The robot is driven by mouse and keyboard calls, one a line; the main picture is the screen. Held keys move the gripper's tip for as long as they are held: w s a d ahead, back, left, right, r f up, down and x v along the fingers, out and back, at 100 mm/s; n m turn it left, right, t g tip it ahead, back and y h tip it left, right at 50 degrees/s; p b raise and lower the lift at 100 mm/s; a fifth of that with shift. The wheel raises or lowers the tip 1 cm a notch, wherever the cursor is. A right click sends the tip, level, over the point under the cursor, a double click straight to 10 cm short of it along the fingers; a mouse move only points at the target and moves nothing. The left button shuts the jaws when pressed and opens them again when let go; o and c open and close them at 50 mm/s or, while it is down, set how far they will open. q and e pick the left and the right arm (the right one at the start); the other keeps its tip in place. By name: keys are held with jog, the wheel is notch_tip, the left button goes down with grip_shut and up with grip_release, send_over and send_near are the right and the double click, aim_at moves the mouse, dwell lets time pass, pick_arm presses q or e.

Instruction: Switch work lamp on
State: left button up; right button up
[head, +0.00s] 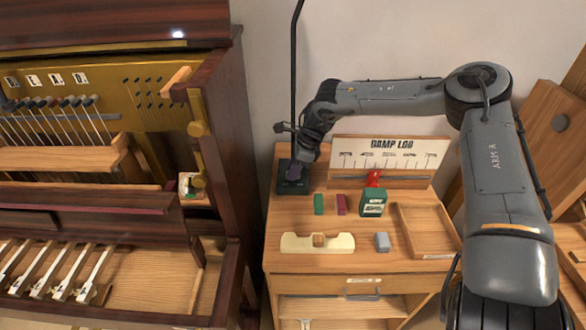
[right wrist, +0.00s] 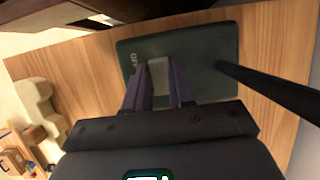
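The work lamp's dark green base (head: 291,187) stands at the back left of the wooden cabinet top, and its thin black pole (head: 294,70) rises out of the head view. In the right wrist view the base (right wrist: 215,60) carries a pale switch (right wrist: 158,72) beside the letters OFF. My right gripper (head: 294,173) is down over the base. Its purple fingertips (right wrist: 160,82) are apart, with the pale switch showing between them. I cannot tell whether they touch it. The lamp's head is out of view. My left gripper is not seen.
The pole (right wrist: 270,90) stands close beside my right gripper. A DAMP LOG board (head: 392,153) is behind, with green and maroon blocks, a green box (head: 373,203), a cream holder (head: 317,243) and an open tray (head: 425,230) on the cabinet. The open piano (head: 225,130) stands at left.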

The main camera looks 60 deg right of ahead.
jog(key=o, duration=0.4)
jog(key=shift+o, duration=0.2)
jog(key=p+v, duration=0.4)
jog(key=v, duration=0.7)
jog(key=shift+f, duration=0.1)
